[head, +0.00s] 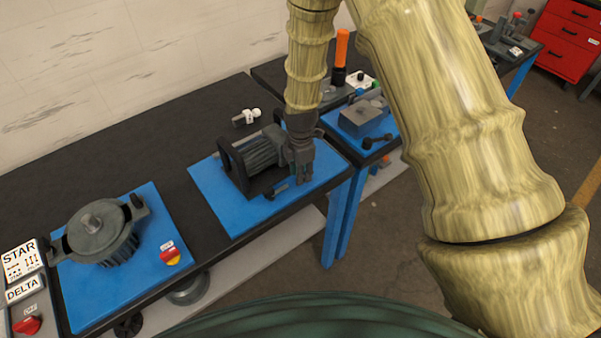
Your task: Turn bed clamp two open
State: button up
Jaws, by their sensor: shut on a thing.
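A dark grey ribbed motor (262,152) with a black frame sits on the middle blue plate (217,207). My gripper (304,178) points down at the motor's right end, low over the plate. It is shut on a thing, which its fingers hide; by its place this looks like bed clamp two. A small dark lever (278,191) lies at the motor's front edge, left of my fingers. Which clamp this lever belongs to, and how far the held clamp is turned, cannot be told.
A round grey motor (98,228) and a red-yellow switch (170,256) are on the left blue plate. A small white-and-grey part (246,117) lies behind. A grey block (361,119) and an orange-topped post (341,57) stand on the right bench.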

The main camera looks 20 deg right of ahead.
jog(key=m+b, duration=0.1)
jog(key=m, duration=0.3)
jog(key=shift+a+m, duration=0.1)
jog(key=shift+m, duration=0.2)
jog(key=m+b, duration=0.1)
jog(key=m, duration=0.2)
jog(key=shift+m, duration=0.4)
jog(key=m, duration=0.3)
jog(key=shift+w+a+b, duration=0.1)
jog(key=shift+b, duration=0.3)
jog(key=shift+m, duration=2)
jog(key=shift+w, duration=0.1)
jog(key=o, duration=1)
jog(key=shift+a, duration=0.1)
notch_tip(320, 180, up, 12)
